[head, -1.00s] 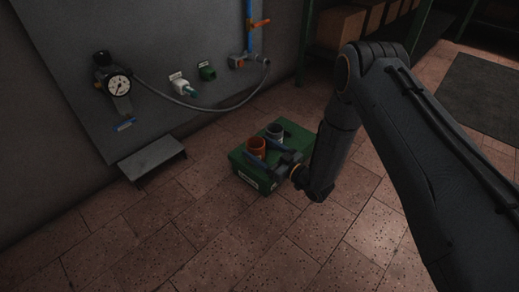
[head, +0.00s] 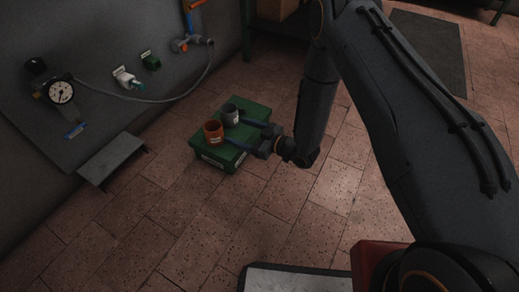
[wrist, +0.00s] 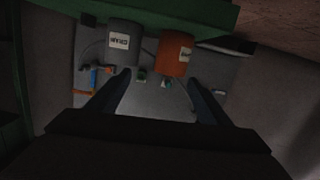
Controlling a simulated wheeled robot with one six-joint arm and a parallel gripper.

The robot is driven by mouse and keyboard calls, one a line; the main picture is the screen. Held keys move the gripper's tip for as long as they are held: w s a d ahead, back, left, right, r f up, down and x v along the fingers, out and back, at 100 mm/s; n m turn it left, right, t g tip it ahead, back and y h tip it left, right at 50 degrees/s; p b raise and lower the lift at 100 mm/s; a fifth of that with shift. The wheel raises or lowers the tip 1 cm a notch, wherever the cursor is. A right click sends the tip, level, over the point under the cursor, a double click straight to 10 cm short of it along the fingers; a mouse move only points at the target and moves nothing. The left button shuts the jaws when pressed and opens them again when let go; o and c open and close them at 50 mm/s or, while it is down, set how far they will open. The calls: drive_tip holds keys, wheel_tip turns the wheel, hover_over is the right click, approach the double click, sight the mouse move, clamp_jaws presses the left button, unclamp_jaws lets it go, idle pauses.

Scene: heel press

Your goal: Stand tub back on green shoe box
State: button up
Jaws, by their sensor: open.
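The green shoe box (head: 258,111) is on the tiled floor in the head view, and its green edge is at the top of the wrist view (wrist: 210,16). An orange tub (head: 213,131) and a grey tub (head: 230,115) stand upright side by side on it. In the upside-down wrist view the grey tub (wrist: 122,36), with a white label, is left of the orange tub (wrist: 174,53). My gripper (head: 237,132) is open beside the tubs, its fingers level and pointing towards them. I cannot tell whether the fingertips touch either tub.
A grey panel (head: 95,120) on the wall carries a gauge (head: 61,92), a hose and fittings. A small grey step (head: 112,158) is below it, left of the box. A dark mat (head: 428,45) lies at the upper right. The floor in front of the box is clear.

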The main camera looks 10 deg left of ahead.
drive_tip(key=w+a+r+h, duration=0.1)
drive_tip(key=w+r+h, duration=0.1)
drive_tip(key=r, duration=0.3)
drive_tip(key=w+a+r+h, duration=0.2)
drive_tip(key=r+h, duration=0.1)
drive_tip(key=r, duration=0.1)
drive_tip(key=s+d+r+m+h, duration=0.25)
drive_tip(key=s+r+h, duration=0.2)
drive_tip(key=r, duration=0.55)
drive_tip(key=s+d+r+m+g+h, duration=0.1)
drive_tip(key=s+d+r, duration=0.3)
drive_tip(key=s, duration=0.7)
drive_tip(key=s+d+r+m+g+h, duration=0.1)
drive_tip(key=s+d+r, duration=0.4)
drive_tip(key=s, duration=0.7)
drive_tip(key=s+d+r+m+g+h, duration=0.1)
drive_tip(key=s+d+r+g, duration=0.3)
drive_tip(key=s, duration=0.7)
drive_tip(key=shift+s+d+r+g+h, duration=0.15)
drive_tip(key=shift+s+r+g+h, duration=0.15)
drive_tip(key=shift+h, duration=0.35)
